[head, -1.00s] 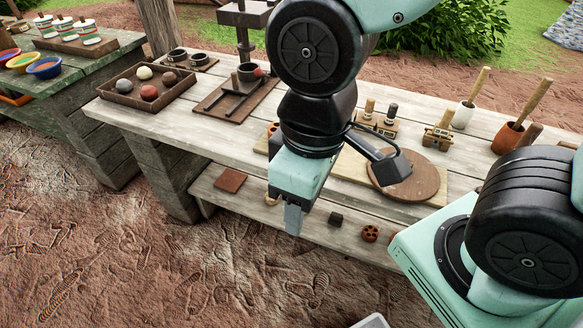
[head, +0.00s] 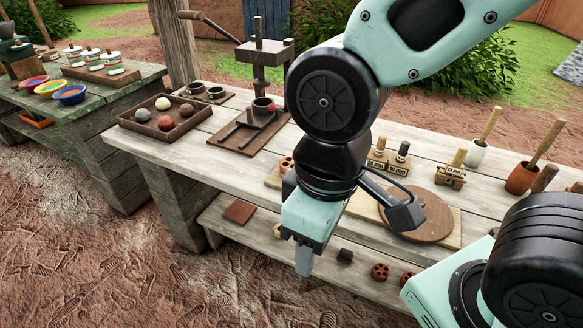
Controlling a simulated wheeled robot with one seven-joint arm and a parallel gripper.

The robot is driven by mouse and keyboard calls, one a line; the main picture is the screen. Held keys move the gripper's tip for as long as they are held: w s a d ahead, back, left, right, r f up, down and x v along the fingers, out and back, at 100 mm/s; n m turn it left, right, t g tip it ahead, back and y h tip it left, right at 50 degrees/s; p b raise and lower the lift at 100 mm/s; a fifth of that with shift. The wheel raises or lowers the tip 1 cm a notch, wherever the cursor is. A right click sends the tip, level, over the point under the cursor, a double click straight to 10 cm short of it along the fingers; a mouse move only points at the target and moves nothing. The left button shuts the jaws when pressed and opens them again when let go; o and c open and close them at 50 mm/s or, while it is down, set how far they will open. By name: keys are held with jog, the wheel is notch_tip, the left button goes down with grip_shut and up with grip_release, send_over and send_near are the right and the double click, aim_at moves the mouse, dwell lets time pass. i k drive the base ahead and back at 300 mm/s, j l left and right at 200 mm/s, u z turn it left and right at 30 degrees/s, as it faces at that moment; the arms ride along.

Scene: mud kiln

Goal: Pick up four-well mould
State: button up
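My gripper (head: 304,262) hangs pointing down in front of the bench's lower shelf. Its fingers are seen edge-on, so I cannot tell whether they are open or shut, and I see nothing held. I cannot say for sure which thing is the four-well mould. A small reddish-brown piece with dark holes (head: 286,165) lies on the bench top, partly hidden behind my arm. Another round reddish piece with several holes (head: 380,272) sits on the lower shelf to the right of my gripper, apart from it. A similar piece (head: 407,279) is partly visible beside it.
The lower shelf (head: 262,250) also holds a flat brown tile (head: 239,212) and a dark cube (head: 345,256). On the bench top are a tray of balls (head: 134,120), a press (head: 262,62), a round board (head: 425,222) and mortars (head: 476,154). Open ground lies in front.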

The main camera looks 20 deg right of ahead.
aim_at(287, 163)
jog(key=i+j+z, duration=0.15)
jog(key=j+z, duration=0.2)
jog(key=j, duration=0.2)
jog(key=j+z, duration=0.35)
jog(key=j, duration=0.2)
jog(key=j+z, duration=0.35)
jog(key=j, duration=0.25)
